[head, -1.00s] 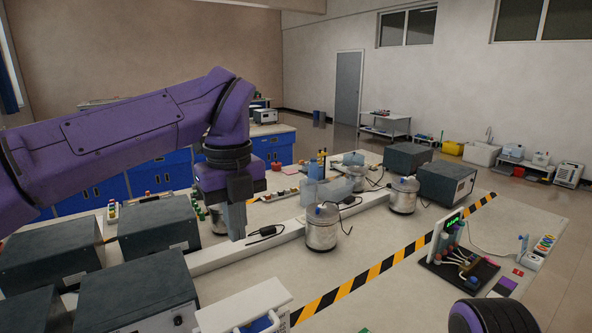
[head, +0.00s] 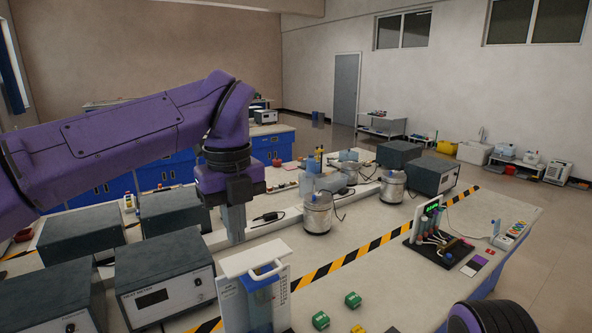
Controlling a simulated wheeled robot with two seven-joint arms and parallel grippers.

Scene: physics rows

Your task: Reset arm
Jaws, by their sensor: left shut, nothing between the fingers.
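My left gripper (head: 236,225) points down over the workbench, with its arm coming in from the left. Its grey fingers are together and hold nothing. Below and in front of it stands a white-handled box (head: 255,262) with a blue panel. To its right are two metal canisters, a nearer one (head: 318,214) and a farther one (head: 392,187). My right gripper is out of view; only a dark rounded part of my right arm shows at the bottom right.
Grey metering boxes (head: 165,272) crowd the left of the workbench (head: 385,290). A black-and-yellow striped line (head: 370,246) crosses it. Small green blocks (head: 321,320) lie near the front. The bench's front right is mostly clear.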

